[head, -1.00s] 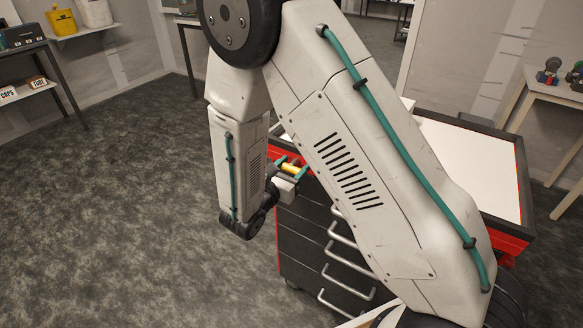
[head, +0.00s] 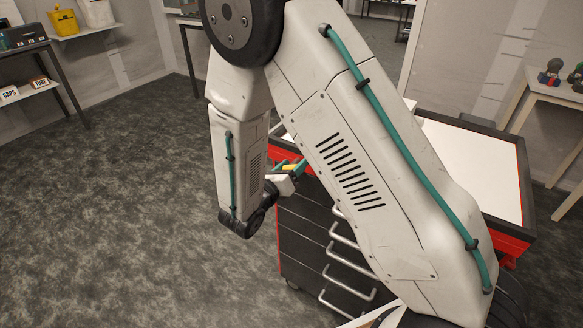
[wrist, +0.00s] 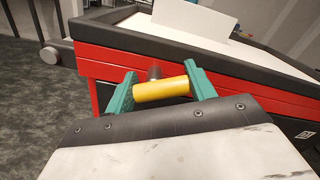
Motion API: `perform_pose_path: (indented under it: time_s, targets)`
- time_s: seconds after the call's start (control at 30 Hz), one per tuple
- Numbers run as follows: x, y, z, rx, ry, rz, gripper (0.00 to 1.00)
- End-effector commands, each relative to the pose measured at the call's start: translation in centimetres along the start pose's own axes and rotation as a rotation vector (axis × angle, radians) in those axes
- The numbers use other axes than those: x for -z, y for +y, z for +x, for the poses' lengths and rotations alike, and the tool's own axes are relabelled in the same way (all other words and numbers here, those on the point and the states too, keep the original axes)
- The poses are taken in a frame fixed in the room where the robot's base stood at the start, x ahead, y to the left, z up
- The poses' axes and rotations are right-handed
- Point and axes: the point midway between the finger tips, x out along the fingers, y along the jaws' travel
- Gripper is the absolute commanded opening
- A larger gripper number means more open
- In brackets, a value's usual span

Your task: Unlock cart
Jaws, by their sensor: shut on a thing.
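The cart (head: 318,237) is a black drawer cabinet with a red upper band, a white top and a dark rim. A yellow cylindrical handle (wrist: 162,90) sits at its red side, on a brown stub that runs toward the cart. My gripper (wrist: 160,88) has its two teal fingers shut on the yellow handle, one at each end. In the head view, my gripper (head: 292,169) is at the cart's near left upper corner, partly hidden by my arm. The far side of the handle and the stub's base are hidden.
A dark bar with a round grey end (wrist: 49,55) stands left of the cart in the wrist view. Shelves (head: 35,88) with labelled boxes are at the left, and a table (head: 555,95) with dumbbell-like items is at the right. The floor (head: 130,220) left of the cart is clear.

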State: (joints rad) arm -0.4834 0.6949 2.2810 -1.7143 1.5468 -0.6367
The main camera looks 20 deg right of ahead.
Motion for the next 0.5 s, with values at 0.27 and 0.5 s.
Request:
perform_pose_path:
  time_s: [0.27, 0.5]
  targets:
    - [-0.14, 0.12, 0.10, 0.004, 0.003, -0.264, 0.32]
    - [-0.26, 0.37, 0.10, 0.004, 0.003, -0.491, 0.32]
